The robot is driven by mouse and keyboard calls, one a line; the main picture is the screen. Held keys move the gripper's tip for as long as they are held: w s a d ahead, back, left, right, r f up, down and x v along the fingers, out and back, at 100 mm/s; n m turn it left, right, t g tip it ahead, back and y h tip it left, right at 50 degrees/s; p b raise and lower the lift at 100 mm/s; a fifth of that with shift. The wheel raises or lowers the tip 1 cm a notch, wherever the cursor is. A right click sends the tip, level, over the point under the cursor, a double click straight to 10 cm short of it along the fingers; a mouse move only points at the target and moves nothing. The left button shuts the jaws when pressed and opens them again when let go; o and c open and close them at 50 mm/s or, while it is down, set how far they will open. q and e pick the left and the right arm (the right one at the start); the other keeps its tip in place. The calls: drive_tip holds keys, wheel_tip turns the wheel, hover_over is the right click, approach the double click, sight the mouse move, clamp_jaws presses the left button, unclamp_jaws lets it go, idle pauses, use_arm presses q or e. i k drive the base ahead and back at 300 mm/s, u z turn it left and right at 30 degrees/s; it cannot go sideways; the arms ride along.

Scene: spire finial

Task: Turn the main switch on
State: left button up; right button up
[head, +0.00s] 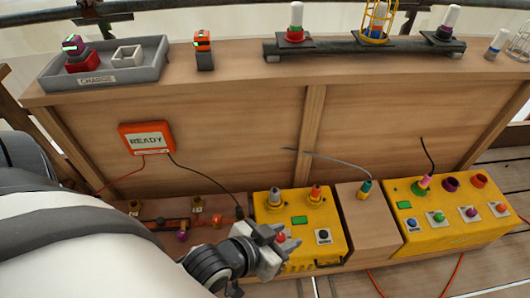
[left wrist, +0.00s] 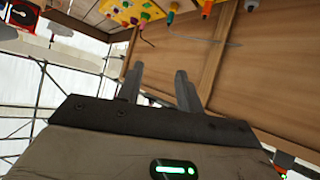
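The yellow control box (head: 292,218) in the middle of the head view carries a green display, two plugs on top and a white plate with a dark switch (head: 323,237). A red knob (head: 281,238) shows at the box's left front, between or just behind the fingers of my left gripper (head: 286,241). No label naming the main switch is legible. In the left wrist view the fingers of my left gripper (left wrist: 160,88) stand apart, with no object clearly held between them. Contact with the knob cannot be told. My right gripper is in neither view.
A second yellow box (head: 445,216) with several coloured knobs stands at the right, past a wooden block (head: 367,215). An orange READY box (head: 146,140) hangs on the wooden panel. A grey CHARGE tray (head: 105,75) and several lamps stand on the upper shelf. Loose wires cross the panel.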

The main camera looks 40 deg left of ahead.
sight(280, 237)
drive_tip(key=u, duration=0.8)
drive_tip(key=k, duration=0.45)
drive_tip(key=u, duration=0.05)
drive_tip(key=i, duration=0.5)
drive_tip(key=z, duration=0.15)
drive_tip(key=k, duration=0.5)
drive_tip(key=u, duration=1.35)
drive_tip(key=i, duration=0.65)
drive_tip(key=z, duration=1.7)
